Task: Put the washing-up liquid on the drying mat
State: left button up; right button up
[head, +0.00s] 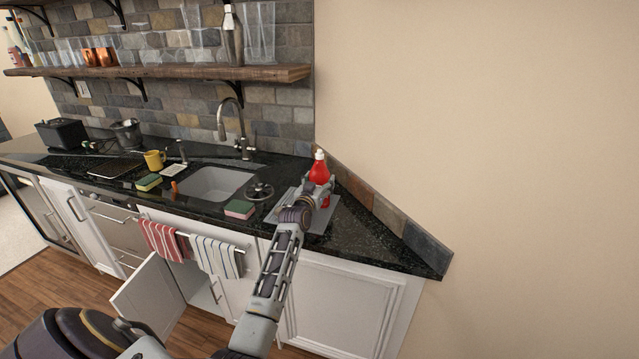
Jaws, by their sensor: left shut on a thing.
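The washing-up liquid (319,170) is a red bottle with a white cap, upright at the right part of the counter. My left gripper (320,188) is shut on the bottle, and its fingers partly hide the bottle's lower part. The drying mat (287,210) is a flat grey sheet on the counter right of the sink; my left wrist and gripper cover part of it. The bottle appears over or on the mat's far right part; I cannot tell whether its base touches the mat. My right gripper is out of view.
A sink (212,184) with a tall tap (232,125) lies left of the mat. A green and red sponge (239,209) and a dark round strainer (260,191) sit between them. A stone-tiled upstand (390,215) edges the counter at right. A cabinet door (150,297) hangs open below.

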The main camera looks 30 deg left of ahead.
pick_arm(q)
jog(key=o, duration=1)
jog(key=shift+f, duration=0.15)
jog(key=o, duration=0.4)
jog(key=shift+o, duration=0.2)
jog(key=shift+s+r, duration=0.1)
jog(key=shift+r, duration=0.1)
jog(key=v, duration=1.1)
jog(key=shift+s+d, duration=0.2)
jog(key=shift+s, duration=0.2)
